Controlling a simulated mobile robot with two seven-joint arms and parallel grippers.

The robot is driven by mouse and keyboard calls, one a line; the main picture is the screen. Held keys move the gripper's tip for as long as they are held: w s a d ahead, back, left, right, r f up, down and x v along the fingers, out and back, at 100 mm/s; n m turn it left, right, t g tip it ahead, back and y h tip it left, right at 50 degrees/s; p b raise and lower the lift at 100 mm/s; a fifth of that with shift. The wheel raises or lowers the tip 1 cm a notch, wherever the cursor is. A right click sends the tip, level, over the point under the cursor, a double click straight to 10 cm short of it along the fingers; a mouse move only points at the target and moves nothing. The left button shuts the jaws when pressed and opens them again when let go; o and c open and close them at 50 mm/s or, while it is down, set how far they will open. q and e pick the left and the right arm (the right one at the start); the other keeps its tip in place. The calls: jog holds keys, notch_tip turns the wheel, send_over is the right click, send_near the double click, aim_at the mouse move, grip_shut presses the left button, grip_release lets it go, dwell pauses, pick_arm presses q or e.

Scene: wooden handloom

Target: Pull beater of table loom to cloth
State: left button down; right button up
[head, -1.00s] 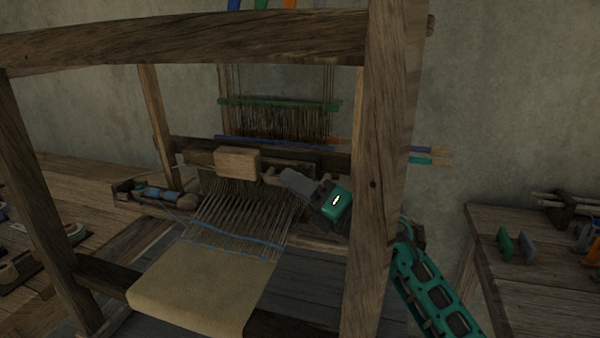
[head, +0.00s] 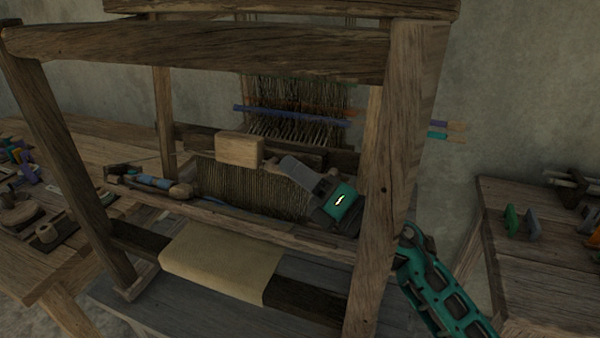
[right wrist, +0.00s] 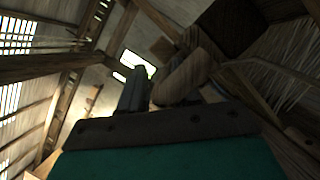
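The loom's beater shows in the head view as a fine brown reed (head: 245,190) under a dark wooden bar with a pale wooden block (head: 240,150). A long lower bar (head: 265,223) runs along the far edge of the beige cloth (head: 215,262); any gap is hidden. My right gripper (head: 298,172) is at the beater's right part. In the right wrist view its grey finger (right wrist: 135,92) lies against a rounded wooden piece (right wrist: 183,77) of the beater, which it appears to clasp; the far finger is dark and unclear. My left gripper is not in view.
The loom's right front post (head: 388,180) stands in front of my right forearm. The top beam (head: 200,52) crosses above. A shuttle with blue thread (head: 150,181) lies at the beater's left. Side tables stand left (head: 60,270) and right (head: 545,270).

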jog(key=shift+s+d+f, duration=0.1)
jog(key=shift+s+d, duration=0.05)
jog(key=shift+s, duration=0.05)
jog(key=b+v, duration=0.3)
jog(key=v, duration=0.9)
jog(key=shift+w+f, duration=0.1)
jog(key=shift+s+d, duration=0.15)
jog(key=shift+s, duration=0.05)
